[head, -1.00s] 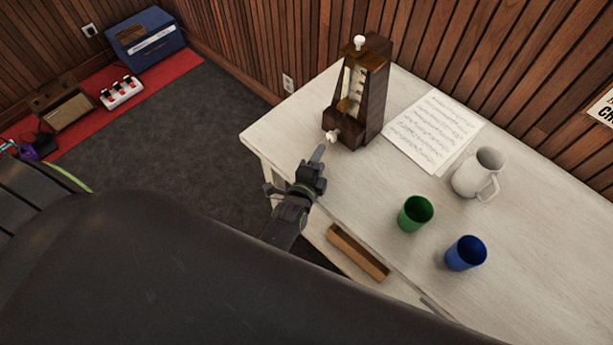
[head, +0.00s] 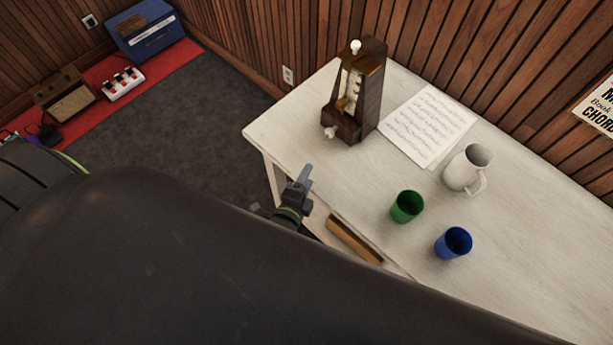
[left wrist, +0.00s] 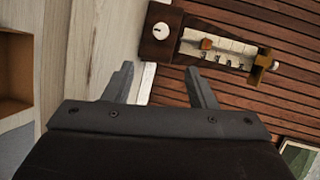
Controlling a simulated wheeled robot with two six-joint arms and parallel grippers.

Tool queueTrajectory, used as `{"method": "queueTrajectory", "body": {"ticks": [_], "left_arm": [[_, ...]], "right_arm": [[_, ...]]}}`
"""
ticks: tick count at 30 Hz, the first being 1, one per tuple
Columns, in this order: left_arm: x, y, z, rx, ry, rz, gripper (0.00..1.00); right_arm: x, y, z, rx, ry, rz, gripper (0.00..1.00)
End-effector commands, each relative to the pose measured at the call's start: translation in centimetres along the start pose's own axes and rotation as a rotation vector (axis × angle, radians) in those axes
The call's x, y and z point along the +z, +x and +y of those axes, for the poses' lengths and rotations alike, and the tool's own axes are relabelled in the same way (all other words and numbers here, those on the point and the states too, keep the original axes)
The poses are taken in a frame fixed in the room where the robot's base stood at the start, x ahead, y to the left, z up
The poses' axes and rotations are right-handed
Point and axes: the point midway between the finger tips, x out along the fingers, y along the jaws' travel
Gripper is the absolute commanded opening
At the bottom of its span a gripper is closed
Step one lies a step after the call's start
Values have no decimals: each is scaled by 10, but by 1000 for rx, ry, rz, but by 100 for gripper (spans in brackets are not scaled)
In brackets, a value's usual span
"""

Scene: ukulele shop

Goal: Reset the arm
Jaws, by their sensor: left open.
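My left gripper (head: 303,179) is open and empty near the left front edge of the white table, just in front of the metronome. In the left wrist view its two fingers (left wrist: 160,82) stand apart with nothing between them. The brown wooden metronome (head: 368,100) stands upright on the table's far left part, apart from the gripper. It also shows sideways in the left wrist view (left wrist: 185,42). My right gripper does not show.
On the white table (head: 330,190) are sheet music (head: 428,125), a white pitcher (head: 462,172), a green cup (head: 407,207) and a blue cup (head: 453,243). An open drawer (head: 352,240) shows below the front edge. Amplifiers and a pedal stand on a red mat (head: 95,115) at the back left.

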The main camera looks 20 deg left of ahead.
Motion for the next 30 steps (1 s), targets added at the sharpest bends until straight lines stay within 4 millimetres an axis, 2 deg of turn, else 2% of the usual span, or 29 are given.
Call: {"method": "queueTrajectory", "body": {"ticks": [9, 11, 13, 14, 17, 20, 24, 27, 30], "left_arm": [[0, 0, 2, 3, -3, 0, 51], [2, -1, 10, 18, -20, -1, 51], [6, -3, 30, 60, -63, -3, 51], [9, -5, 42, 87, -91, -6, 51], [22, -16, 96, 205, -221, -31, 51], [42, -36, 161, 352, -386, -92, 51], [76, -78, 253, 559, -633, -251, 51], [105, -118, 313, 686, -804, -416, 51], [134, -162, 363, 780, -956, -612, 51]], "right_arm": [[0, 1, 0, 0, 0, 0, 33], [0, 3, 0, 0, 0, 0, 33], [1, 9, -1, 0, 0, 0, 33], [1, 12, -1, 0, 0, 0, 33], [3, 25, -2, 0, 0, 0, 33], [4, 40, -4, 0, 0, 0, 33], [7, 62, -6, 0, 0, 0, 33], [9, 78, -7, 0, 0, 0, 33], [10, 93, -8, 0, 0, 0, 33]]}}
